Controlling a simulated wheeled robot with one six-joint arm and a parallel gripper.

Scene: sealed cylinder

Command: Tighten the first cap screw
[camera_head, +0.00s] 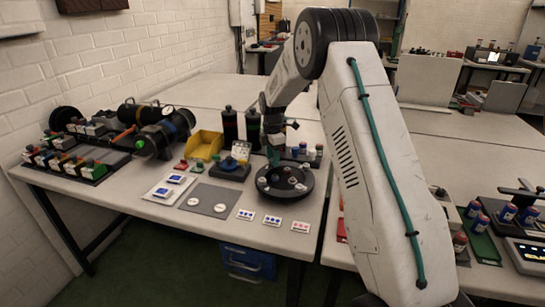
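A round black part (264,188) with a raised rim sits on the table near its front edge. Several small light pieces lie inside its rim; they are too small to tell which of them are cap screws. My gripper (273,150) points down just above the back left side of the round part. A teal-green piece shows at the gripper's tip, close to the rim. I cannot tell whether the gripper holds it, whether it touches a screw, or how far apart the fingers are.
A yellow bin (204,145), dark bottles (230,126) and a black stand (232,172) are close behind and left. A grey mat (209,199) with two white discs lies left. Small cards (245,214) lie in front. Black cylinders (160,133) lie farther left.

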